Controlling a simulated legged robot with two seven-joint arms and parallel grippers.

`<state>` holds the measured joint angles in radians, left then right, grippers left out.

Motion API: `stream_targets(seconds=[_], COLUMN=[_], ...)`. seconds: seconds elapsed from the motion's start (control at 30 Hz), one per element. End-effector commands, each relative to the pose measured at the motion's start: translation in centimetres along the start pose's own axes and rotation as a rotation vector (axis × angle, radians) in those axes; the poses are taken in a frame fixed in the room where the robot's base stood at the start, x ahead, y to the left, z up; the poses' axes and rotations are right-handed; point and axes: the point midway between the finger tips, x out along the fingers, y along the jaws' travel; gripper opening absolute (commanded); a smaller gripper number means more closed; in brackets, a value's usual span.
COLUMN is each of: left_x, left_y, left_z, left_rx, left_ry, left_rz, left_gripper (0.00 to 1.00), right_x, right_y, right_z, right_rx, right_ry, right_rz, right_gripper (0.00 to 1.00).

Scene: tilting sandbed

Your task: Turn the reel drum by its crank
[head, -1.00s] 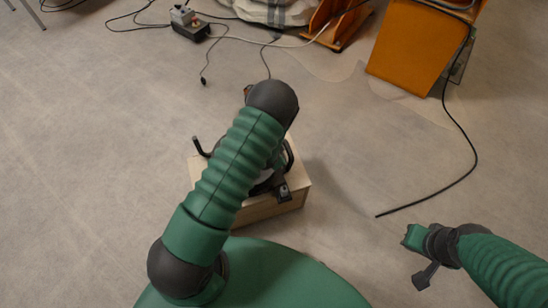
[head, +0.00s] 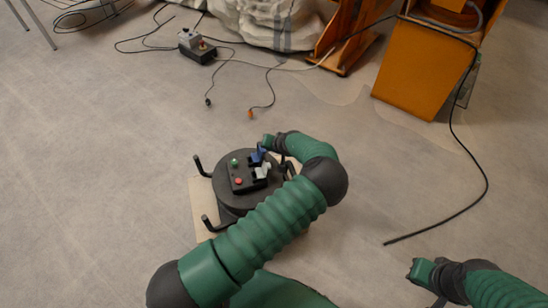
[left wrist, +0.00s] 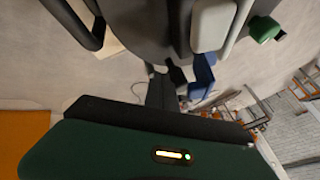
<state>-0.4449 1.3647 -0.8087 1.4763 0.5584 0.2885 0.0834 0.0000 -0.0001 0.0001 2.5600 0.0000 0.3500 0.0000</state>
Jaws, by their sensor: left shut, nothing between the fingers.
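The dark round reel drum (head: 229,206) lies on a pale wooden base (head: 199,192) in the head view. Upright black crank handles stand at its rim, one at the upper left (head: 202,166) and one at the lower left (head: 209,224). On top is a black panel with green and red buttons, a pale lever and a blue part (head: 256,157). My left gripper (head: 263,151) is shut and empty over the drum's far right side, close to the blue part.
My left arm covers the drum's right and near side. A black cable (head: 455,210) lies on the floor at the right. The left floor is clear.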

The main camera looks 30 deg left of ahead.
Motion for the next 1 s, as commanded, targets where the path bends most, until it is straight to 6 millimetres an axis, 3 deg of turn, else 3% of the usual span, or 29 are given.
stream_targets(seconds=[0.03, 0.3, 0.6, 1.0], left_x=[1.0, 1.9, 2.4, 2.4], left_y=[0.0, -2.4, -3.6, -3.9], left_z=[0.0, -0.6, -0.7, -0.7], left_rx=[-0.056, -0.272, -0.273, -0.271], left_ry=[-0.029, -0.144, -0.147, -0.147], left_rz=[-0.037, -0.143, -0.144, -0.144], left_gripper=[0.0, 0.0, 0.0, 0.0], right_x=[1.4, 3.0, 3.4, 3.5], right_y=[0.0, 0.0, 0.0, 0.0], right_z=[0.3, 0.7, 0.8, 0.8], right_rx=[0.0, 0.0, 0.0, 0.0], right_ry=[0.0, 0.0, 0.0, 0.0], right_rz=[0.0, 0.0, 0.0, 0.0], right_gripper=[0.0, 0.0, 0.0, 0.0])
